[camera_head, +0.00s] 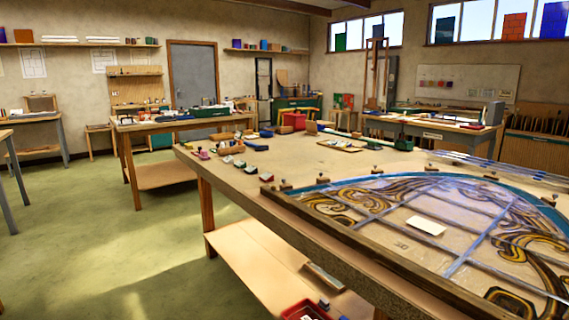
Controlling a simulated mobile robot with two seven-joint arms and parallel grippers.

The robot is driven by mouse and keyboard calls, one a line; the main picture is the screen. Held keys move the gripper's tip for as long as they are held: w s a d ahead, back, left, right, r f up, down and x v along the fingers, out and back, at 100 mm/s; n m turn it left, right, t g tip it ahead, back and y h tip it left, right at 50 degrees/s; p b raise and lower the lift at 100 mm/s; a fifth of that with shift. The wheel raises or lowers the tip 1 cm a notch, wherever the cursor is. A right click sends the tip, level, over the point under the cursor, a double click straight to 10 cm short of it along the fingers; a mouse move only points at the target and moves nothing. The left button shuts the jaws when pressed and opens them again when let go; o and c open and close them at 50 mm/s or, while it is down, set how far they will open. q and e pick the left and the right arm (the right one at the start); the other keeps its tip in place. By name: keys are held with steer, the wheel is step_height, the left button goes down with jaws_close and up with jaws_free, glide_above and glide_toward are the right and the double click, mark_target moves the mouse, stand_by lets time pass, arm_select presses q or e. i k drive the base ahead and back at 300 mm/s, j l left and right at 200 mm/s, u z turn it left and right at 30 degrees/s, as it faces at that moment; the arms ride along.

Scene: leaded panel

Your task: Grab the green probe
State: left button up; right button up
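I cannot single out a green probe with certainty. A dark green upright item (403,142) stands at the far right part of the large worktable (232,180); it is too small to tell what it is. Several small pieces lie in a row along the table's left side, and one with a green top (239,163) is among them; their shapes are unclear. Neither of my grippers shows in the head view.
A leaded panel (425,204) with a white card (426,225) fills the worktable's near right. A red tray (306,311) sits low in front. A second bench (185,124) stands behind, left. Green floor (80,230) is open at left.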

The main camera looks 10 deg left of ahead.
mark_target(241, 165)
steer(key=i+j+z, duration=0.4)
steer(key=i+j, duration=0.15)
steer(key=j, duration=0.15)
steer(key=i+j+z, duration=0.2)
steer(key=j, duration=0.25)
steer(key=i+j+z, duration=0.2)
steer(key=j, duration=0.25)
